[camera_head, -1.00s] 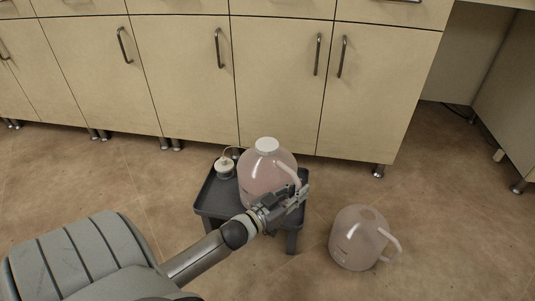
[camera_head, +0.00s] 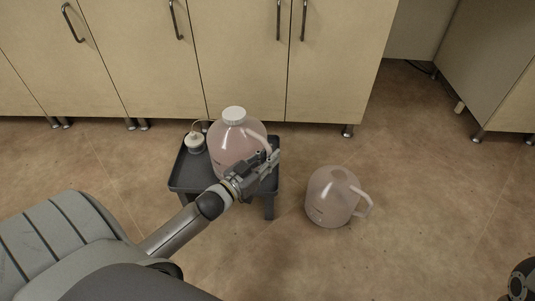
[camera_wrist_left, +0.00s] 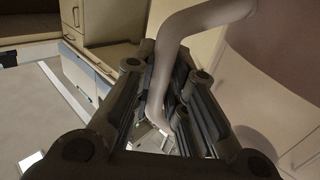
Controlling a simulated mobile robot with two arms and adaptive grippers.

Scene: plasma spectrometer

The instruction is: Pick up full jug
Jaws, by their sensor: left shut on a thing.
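The full jug (camera_head: 232,142) is a large translucent pinkish jug with a white cap. It stands upright on a small dark grey stand (camera_head: 184,178). My left gripper (camera_head: 268,160) is at the jug's right side, shut on its handle. In the left wrist view the pale handle (camera_wrist_left: 172,60) passes between the fingers (camera_wrist_left: 165,115), and part of the jug body (camera_wrist_left: 285,40) shows at the upper right. A second similar jug (camera_head: 333,196), with no cap visible, stands on the floor to the right of the stand.
A small white-capped container with a tube (camera_head: 195,142) is on the stand, left of the jug. Beige cabinets (camera_head: 240,60) with metal handles line the back. Brown floor (camera_head: 420,200) is clear to the right. A dark part shows at the lower right edge.

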